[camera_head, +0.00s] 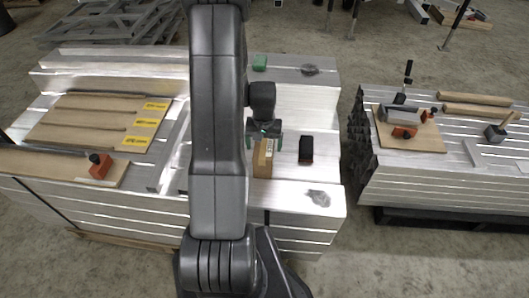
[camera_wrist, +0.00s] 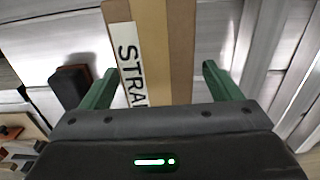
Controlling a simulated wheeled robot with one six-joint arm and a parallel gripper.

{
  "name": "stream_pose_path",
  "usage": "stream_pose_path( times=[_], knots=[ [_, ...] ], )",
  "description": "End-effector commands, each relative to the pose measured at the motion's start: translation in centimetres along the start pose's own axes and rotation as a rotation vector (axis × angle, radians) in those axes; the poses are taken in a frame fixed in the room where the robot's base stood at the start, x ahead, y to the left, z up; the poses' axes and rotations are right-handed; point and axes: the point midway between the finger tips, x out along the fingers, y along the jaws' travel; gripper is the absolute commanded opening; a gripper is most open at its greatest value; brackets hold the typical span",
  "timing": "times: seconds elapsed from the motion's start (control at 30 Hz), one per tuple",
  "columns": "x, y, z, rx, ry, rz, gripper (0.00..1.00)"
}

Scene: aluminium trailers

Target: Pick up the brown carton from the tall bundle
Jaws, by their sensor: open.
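The brown carton (camera_head: 263,160) lies on the lower front step of the tall metal bundle (camera_head: 285,195), just right of my arm. In the wrist view the carton (camera_wrist: 180,50) has a lighter tape strip down its middle and a white label reading "STRA" (camera_wrist: 131,65). My gripper (camera_head: 264,134) is over the far end of the carton. In the wrist view my gripper (camera_wrist: 158,88) is open, with one green finger on each side of the carton and visible gaps between. Whether the fingertips reach below the carton's top is unclear.
A black and orange item (camera_head: 306,149) lies right of the carton, and a green block (camera_head: 259,63) sits on the upper step. Boards and an orange tool (camera_head: 99,166) lie at left. A lower bundle (camera_head: 440,180) at right carries tools, beyond a gap.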

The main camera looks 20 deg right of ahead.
Motion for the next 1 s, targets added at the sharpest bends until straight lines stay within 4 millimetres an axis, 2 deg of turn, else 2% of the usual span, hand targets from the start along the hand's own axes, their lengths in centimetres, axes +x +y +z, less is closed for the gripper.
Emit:
stream_pose_path(
  times=[0.23,0.57,0.67,0.9,1.0],
  knots=[
    [3.1,0.2,0.0,0.000,-0.003,0.001,0.85],
    [3.7,0.2,0.0,0.001,0.000,0.001,0.85],
    [3.7,0.2,0.0,0.001,0.000,0.001,0.69],
    [3.7,0.2,0.0,0.001,0.000,0.001,0.22],
    [3.7,0.2,-0.1,0.001,0.001,0.001,0.22]
  ],
)
